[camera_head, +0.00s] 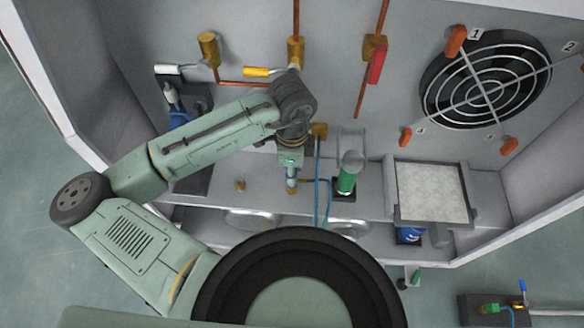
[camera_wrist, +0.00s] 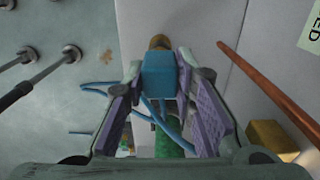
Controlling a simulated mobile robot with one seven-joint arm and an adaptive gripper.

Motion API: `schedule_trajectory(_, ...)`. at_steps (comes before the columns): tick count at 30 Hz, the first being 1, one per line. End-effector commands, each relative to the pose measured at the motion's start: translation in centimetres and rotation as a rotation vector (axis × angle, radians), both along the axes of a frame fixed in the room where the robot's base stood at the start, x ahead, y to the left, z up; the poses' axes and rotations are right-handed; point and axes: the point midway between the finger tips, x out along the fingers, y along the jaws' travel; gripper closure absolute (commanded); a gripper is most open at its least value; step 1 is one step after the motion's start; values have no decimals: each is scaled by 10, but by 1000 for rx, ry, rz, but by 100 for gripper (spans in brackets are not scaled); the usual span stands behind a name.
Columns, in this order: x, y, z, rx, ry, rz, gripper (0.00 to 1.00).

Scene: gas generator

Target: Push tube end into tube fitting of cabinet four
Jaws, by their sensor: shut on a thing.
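My gripper (camera_head: 291,183) points down over the cabinet's inner ledge (camera_head: 262,192). In the wrist view, my gripper (camera_wrist: 158,95) has its purple-padded fingers on both sides of a blue tube end (camera_wrist: 158,75) and is shut on it. A brass tip (camera_wrist: 160,42) shows at the far end of the blue piece. A thin blue tube (camera_head: 318,170) hangs beside the gripper, and its loop (camera_wrist: 150,112) shows between the fingers. A small brass fitting (camera_head: 240,184) stands on the ledge to the left. I cannot tell which fitting is cabinet four's, or whether the brass tip touches one.
A green cylinder (camera_head: 347,180) stands close to the right of the gripper. A white filter panel (camera_head: 432,192) and a round fan (camera_head: 486,80) are further right. Copper pipes with brass valves (camera_head: 295,50) and a red handle (camera_head: 377,65) are on the back wall.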

Motion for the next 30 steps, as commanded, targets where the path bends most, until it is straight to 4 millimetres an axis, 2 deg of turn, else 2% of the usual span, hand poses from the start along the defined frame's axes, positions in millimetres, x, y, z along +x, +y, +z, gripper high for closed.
schedule_trajectory(20,0,0,-18,0,0,0,100)
schedule_trajectory(21,0,0,-18,0,0,0,75)
schedule_trajectory(30,0,0,-17,0,0,0,55)
